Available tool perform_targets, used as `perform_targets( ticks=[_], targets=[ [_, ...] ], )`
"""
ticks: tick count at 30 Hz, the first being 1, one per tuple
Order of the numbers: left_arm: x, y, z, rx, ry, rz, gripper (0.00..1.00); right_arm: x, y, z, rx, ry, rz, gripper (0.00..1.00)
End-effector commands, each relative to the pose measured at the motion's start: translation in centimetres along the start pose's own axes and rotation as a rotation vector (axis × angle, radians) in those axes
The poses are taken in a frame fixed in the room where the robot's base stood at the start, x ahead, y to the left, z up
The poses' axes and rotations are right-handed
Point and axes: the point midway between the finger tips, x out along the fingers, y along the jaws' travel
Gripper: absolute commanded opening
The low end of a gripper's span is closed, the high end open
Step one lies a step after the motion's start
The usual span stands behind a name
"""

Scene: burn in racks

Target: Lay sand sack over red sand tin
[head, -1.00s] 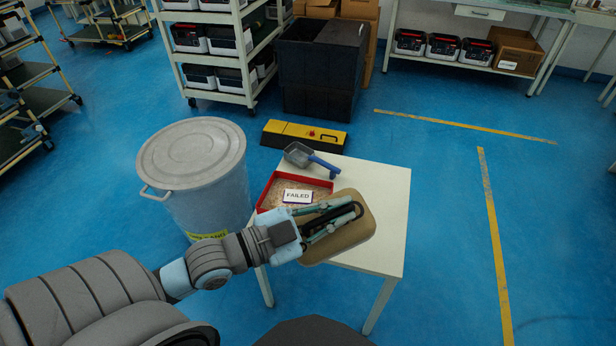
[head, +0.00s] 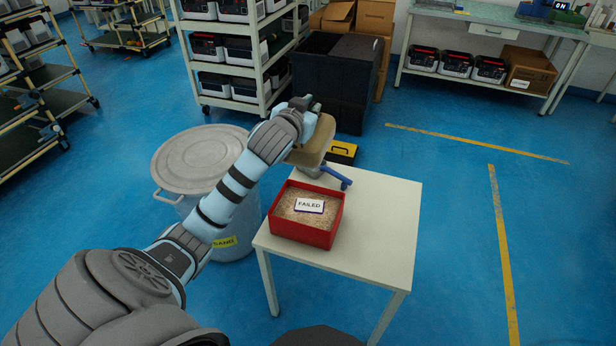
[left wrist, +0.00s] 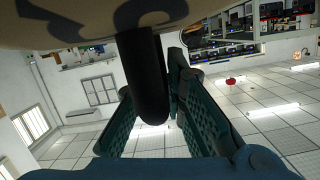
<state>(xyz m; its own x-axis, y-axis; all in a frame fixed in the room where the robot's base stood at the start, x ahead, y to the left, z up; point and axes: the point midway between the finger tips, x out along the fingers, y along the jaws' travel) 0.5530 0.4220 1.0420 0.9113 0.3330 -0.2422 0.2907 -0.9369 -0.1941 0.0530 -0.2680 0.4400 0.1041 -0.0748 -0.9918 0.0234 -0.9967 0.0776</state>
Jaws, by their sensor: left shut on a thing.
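The red sand tin (head: 306,238) stands open on the white table, with sand and a card reading FAILED inside. The tan sand sack (head: 318,146) is held up behind the tin, near the table's far left edge. My left gripper (head: 313,106) is at the sack, partly hidden by my wrist. The left wrist view shows the sack (left wrist: 215,18) close across the top, with dark print. A black handle (left wrist: 147,85) of the sack runs between the fingers, and the gripper is shut on it. My right gripper is out of view.
A grey lidded sand bin (head: 200,165) stands left of the white table (head: 385,215). A yellow and black case (head: 342,152) lies on the floor behind. The table's right side is clear.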

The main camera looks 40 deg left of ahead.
Motion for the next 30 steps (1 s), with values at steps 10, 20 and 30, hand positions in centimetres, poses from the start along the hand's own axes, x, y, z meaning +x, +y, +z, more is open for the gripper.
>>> perform_targets(
  ticks=[10, 20, 30],
  targets=[
    [2.3, 1.6, 8.4, -0.005, -0.005, -0.007, 0.00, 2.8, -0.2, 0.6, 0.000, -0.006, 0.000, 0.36],
    [3.9, 2.9, 14.5, -0.003, 0.001, -0.007, 0.00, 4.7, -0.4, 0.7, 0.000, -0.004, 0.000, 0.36],
    [4.9, 3.8, 18.7, -0.003, 0.000, -0.006, 0.00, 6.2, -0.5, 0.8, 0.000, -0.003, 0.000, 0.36]
  ],
)
